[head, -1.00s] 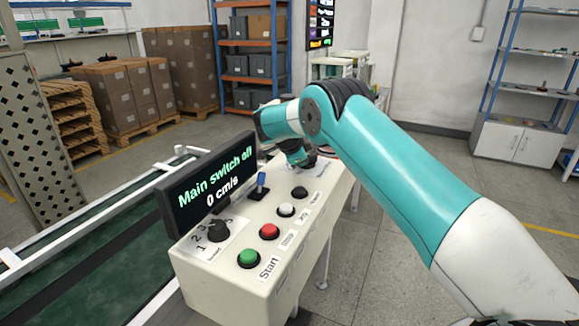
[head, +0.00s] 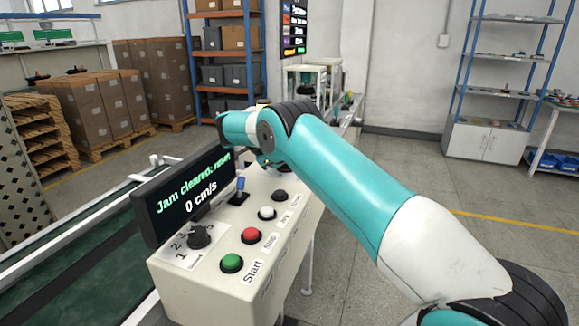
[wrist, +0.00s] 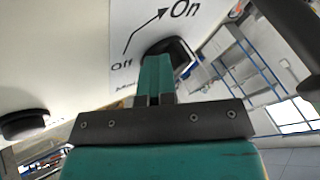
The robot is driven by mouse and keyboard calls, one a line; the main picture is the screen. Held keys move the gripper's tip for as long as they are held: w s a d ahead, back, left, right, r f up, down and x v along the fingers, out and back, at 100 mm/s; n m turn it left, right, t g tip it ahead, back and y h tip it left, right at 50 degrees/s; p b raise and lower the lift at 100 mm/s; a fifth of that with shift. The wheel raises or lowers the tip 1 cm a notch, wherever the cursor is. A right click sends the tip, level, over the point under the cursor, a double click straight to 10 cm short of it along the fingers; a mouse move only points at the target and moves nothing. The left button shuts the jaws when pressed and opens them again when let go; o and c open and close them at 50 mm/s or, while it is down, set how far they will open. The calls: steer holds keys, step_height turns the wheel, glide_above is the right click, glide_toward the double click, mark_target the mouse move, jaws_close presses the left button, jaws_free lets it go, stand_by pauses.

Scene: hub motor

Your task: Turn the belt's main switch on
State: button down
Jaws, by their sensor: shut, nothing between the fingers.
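The main switch (wrist: 176,48) is a dark knob on a white label with "Off" and "On" joined by an angled arrow. In the wrist view my gripper (wrist: 157,66) is shut and empty, its teal fingertips in front of the knob and overlapping it. I cannot tell whether they touch it. The knob's pointer is hidden. In the head view my arm hides the switch at the far end of the control box (head: 190,279). The display (head: 188,195) reads "Jam cleared: reset" and "0 cm/s".
The box top also holds a green button (head: 232,263), a red button (head: 251,236), a white button (head: 267,213), a black button (head: 280,195), a numbered dial (head: 199,236) and a blue-handled lever (head: 240,185). The green belt (head: 70,267) runs along the left. Floor at the right is clear.

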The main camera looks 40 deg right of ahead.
steer(key=shift+w+a+r, duration=0.1)
steer(key=shift+w, duration=0.25)
steer(key=shift+w+r+b, duration=0.15)
steer(key=shift+b, duration=0.15)
steer(key=shift+r, duration=0.1)
steer(key=shift+a+r, duration=0.1)
steer(key=shift+r, duration=0.1)
steer(key=v, duration=1.1)
steer(key=shift+s+a, duration=0.2)
steer(key=shift+s, duration=0.1)
steer(key=shift+f, duration=0.15)
